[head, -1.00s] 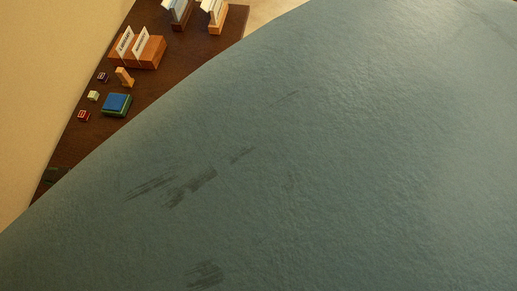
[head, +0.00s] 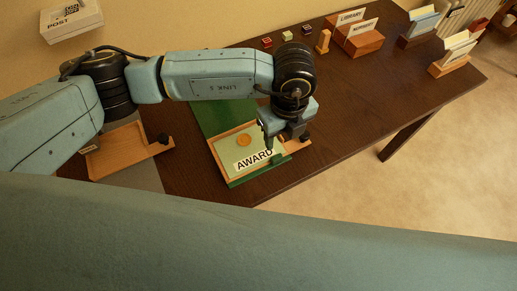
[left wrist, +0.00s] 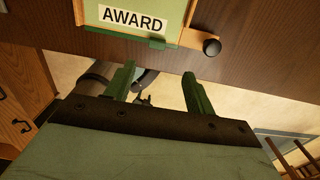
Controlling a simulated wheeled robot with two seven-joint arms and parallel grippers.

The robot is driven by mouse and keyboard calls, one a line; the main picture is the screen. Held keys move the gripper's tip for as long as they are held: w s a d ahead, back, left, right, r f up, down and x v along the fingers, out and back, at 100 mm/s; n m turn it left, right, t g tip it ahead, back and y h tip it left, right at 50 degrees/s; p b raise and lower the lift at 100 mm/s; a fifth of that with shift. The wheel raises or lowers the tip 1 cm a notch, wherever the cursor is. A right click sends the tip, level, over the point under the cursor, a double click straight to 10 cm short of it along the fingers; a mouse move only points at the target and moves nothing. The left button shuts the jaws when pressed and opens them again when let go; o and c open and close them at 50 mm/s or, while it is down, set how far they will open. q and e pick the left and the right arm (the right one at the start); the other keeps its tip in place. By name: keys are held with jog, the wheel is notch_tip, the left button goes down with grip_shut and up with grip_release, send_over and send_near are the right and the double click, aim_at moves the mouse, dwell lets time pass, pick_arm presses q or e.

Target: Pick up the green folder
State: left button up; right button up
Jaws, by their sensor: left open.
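A dark green flat piece (head: 214,117), which looks like the green folder, lies on the dark brown desk, partly behind my left arm. Joined to it or overlapping it is a light green panel (head: 226,151) with a wooden edge, an orange round seal and an AWARD label (head: 253,160). The label also shows at the top of the left wrist view (left wrist: 133,18). My left gripper (head: 285,143) is open over the panel's right end. In the left wrist view its two green fingers (left wrist: 158,85) stand apart with nothing between them. My right gripper is out of view.
A wooden tray with a black knob (head: 125,152) is at the left. A white POST box (head: 72,22) is on the wall. Small blocks, a LIBRARY card holder (head: 362,40) and other card stands are toward the back. The desk right of my gripper is clear.

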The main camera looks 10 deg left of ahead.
pick_arm(q)
send_over(278, 159)
jog(key=f, duration=0.4)
jog(key=shift+w+d+f, duration=0.15)
jog(key=shift+w+f, duration=0.15)
jog(key=shift+f, duration=0.1)
jog(key=shift+s+f, duration=0.2)
jog(key=shift+f, duration=1.15)
jog(key=shift+s+f, duration=0.15)
jog(key=shift+f, duration=1.15)
jog(key=c, duration=1.1)
